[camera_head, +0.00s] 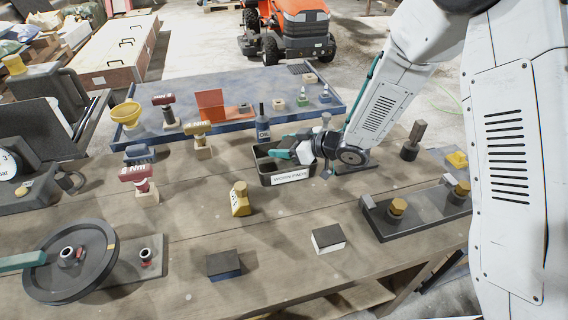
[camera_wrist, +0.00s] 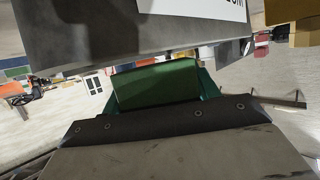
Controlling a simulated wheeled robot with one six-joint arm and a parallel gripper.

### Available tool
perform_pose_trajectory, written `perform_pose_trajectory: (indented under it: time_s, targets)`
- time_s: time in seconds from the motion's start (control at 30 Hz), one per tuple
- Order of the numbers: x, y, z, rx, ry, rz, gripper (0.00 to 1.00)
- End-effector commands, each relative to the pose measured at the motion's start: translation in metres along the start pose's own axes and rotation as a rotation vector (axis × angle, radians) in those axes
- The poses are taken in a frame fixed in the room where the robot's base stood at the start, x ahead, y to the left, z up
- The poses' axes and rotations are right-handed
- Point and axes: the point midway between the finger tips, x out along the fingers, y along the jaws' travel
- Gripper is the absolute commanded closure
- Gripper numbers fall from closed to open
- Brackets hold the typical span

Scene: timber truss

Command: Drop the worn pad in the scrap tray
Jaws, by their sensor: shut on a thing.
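The scrap tray (camera_head: 263,176) is a dark open box with a white label reading WORN PADS, standing on the bench at the middle back. In the wrist view a dark grey wall (camera_wrist: 85,38) with part of an upside-down white label fills the top and looks like this tray. My gripper (camera_head: 284,150) has teal fingers and is over the tray, low at its opening. The tray's inside is partly hidden.
A black and white block (camera_head: 328,239) and a dark block (camera_head: 224,265) lie at the front. A yellow piece (camera_head: 240,200) stands left of centre. A dark bottle (camera_head: 262,127) is close behind the tray. A bolted fixture (camera_head: 415,218) is at right, a disc (camera_head: 70,265) at left.

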Motion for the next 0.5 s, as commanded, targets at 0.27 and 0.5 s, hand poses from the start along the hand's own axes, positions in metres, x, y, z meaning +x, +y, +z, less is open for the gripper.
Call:
perform_pose_trajectory:
  time_s: [0.27,0.5]
  targets:
    - [0.0049,0.0002,0.0114,0.0,0.001,0.001,0.67]
    - [0.0049,0.0002,0.0115,0.0,0.001,0.002,0.32]
